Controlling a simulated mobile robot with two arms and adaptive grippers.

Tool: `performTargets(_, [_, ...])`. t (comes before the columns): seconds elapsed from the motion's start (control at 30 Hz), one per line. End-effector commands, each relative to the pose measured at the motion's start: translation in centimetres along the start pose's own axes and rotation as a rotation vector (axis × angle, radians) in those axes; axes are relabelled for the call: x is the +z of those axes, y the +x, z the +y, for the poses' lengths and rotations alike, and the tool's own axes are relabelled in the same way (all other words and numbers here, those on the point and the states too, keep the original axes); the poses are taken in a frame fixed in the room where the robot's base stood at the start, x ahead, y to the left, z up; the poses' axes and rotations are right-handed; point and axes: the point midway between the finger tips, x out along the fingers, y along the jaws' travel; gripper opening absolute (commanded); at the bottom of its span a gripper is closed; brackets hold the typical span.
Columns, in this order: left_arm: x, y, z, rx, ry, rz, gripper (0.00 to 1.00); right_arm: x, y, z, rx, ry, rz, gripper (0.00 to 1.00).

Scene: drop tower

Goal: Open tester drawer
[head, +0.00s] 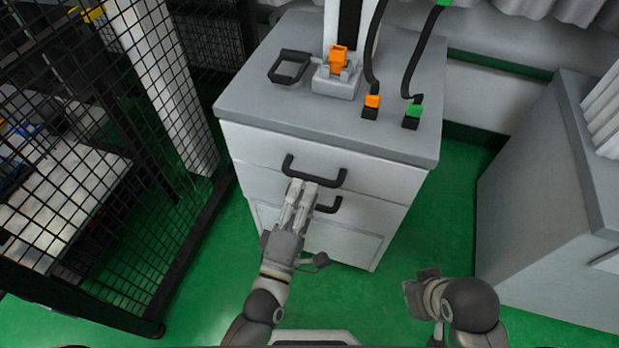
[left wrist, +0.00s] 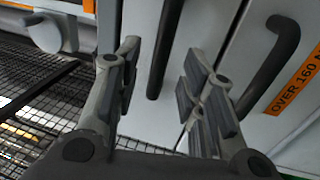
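The tester is a grey-white cabinet (head: 335,95) with two drawer fronts. The upper drawer (head: 370,183) has a black bar handle (head: 318,178) and looks shut. A second black handle (head: 330,206) sits below it on the lower front, partly hidden by my gripper. My left gripper (head: 303,184) is at the upper handle, its fingertips overlapping it in the head view. In the left wrist view its fingers (left wrist: 155,90) are apart, with a black handle (left wrist: 168,45) in the gap between them; contact cannot be told. My right gripper (head: 418,288) hangs low at the right; its fingers are unclear.
On the cabinet top are an orange-and-grey fixture (head: 338,75), a black frame (head: 289,67) and two cables with orange and green plugs. A black mesh fence (head: 75,150) stands left. A grey cabinet (head: 540,190) stands right. Green floor is free between.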

Motion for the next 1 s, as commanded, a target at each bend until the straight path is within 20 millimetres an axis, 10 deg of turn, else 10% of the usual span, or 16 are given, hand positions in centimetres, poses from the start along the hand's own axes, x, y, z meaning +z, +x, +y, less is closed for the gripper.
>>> performTargets(0.23, [0.0,3.7,-0.1,0.0,0.0,0.001,0.37,0.1,0.5,0.0,0.0,0.0,0.0,0.0])
performTargets(0.63, [0.0,4.6,-0.1,-0.002,0.001,0.0,0.37,0.2,0.6,0.0,0.0,0.0,0.0,0.0])
performTargets(1.0, [0.0,4.6,-0.1,-0.002,0.001,0.0,0.0,0.2,0.6,0.0,0.0,-0.001,0.0,0.0])
